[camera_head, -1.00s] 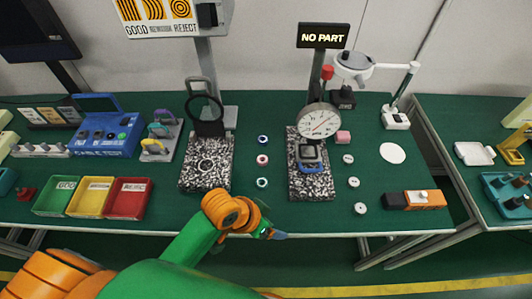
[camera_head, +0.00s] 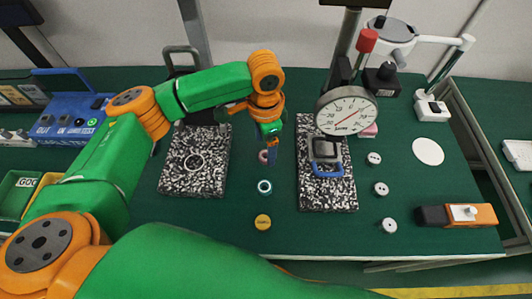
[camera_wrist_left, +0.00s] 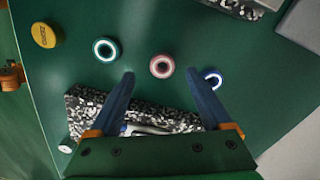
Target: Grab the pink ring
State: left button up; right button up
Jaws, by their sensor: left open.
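The pink ring (camera_head: 262,156) lies on the green table between two speckled blocks, partly hidden by my left gripper (camera_head: 272,150) in the head view. The left gripper points down above it, open and empty. In the left wrist view the pink ring (camera_wrist_left: 153,67) lies just beyond and between the two fingertips, apart from both. A teal-rimmed ring (camera_head: 264,181) lies on its near side and also shows in the wrist view (camera_wrist_left: 97,50). My right gripper is not in view.
A speckled block (camera_head: 182,185) stands left of the rings. Another block (camera_head: 335,195) stands right, with a dial gauge (camera_head: 346,111) above it. A yellow disc (camera_head: 263,222) lies nearer. Small white discs (camera_head: 381,188) and an orange-black tool (camera_head: 480,214) are farther right.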

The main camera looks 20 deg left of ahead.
aim_at(265, 152)
pick_arm(q)
notch_tip(265, 152, down, 3)
jog(key=shift+w+f, duration=0.1)
jog(key=shift+f, duration=0.1)
jog(key=shift+w+f, duration=0.2)
jog(key=shift+f, duration=0.15)
jog(key=shift+s+r, duration=0.1)
jog(key=shift+s, duration=0.05)
jog(key=c, duration=0.7)
grip_shut()
